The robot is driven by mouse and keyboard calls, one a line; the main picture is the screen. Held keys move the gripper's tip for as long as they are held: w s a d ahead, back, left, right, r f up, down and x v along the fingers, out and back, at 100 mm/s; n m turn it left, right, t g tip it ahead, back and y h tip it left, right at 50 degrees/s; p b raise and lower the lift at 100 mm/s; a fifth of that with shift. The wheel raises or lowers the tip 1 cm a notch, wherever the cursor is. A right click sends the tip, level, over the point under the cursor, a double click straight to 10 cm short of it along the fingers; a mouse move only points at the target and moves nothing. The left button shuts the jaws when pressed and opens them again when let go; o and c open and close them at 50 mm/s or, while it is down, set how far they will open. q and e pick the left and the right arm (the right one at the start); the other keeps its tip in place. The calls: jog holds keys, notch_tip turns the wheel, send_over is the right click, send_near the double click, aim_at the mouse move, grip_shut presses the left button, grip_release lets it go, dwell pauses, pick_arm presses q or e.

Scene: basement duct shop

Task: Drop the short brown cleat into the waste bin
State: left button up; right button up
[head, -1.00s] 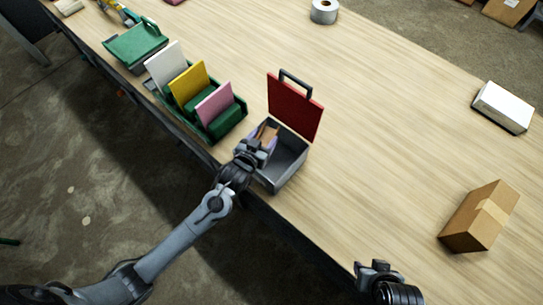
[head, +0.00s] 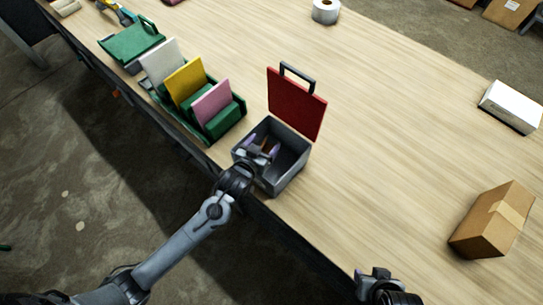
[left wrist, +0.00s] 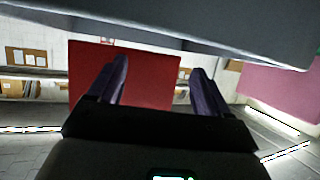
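The grey bin (head: 292,160), with its red lid (head: 296,103) standing open, sits at the table's near edge. My left gripper (head: 261,149) reaches down into it, its purple fingers apart. A small, dark brownish patch (head: 265,143) shows between the fingers, likely the brown cleat.
Left of the bin, a green rack (head: 238,109) holds white, yellow and pink panels, with a green-lidded box (head: 134,43) beyond. A cardboard box (head: 490,222), a white box (head: 511,106) and a tape roll (head: 326,12) stand elsewhere. The table's middle is clear.

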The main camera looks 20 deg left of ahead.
pick_arm(q)
jog(key=shift+o, duration=0.9)
jog(key=shift+s, duration=0.1)
jog(key=d+v, duration=0.1)
jog(key=v, duration=0.9)
jog(key=shift+s+a+p, duration=0.25)
jog(key=shift+a+p, duration=0.05)
jog(key=shift+a, duration=0.25)
jog(key=shift+r, duration=0.1)
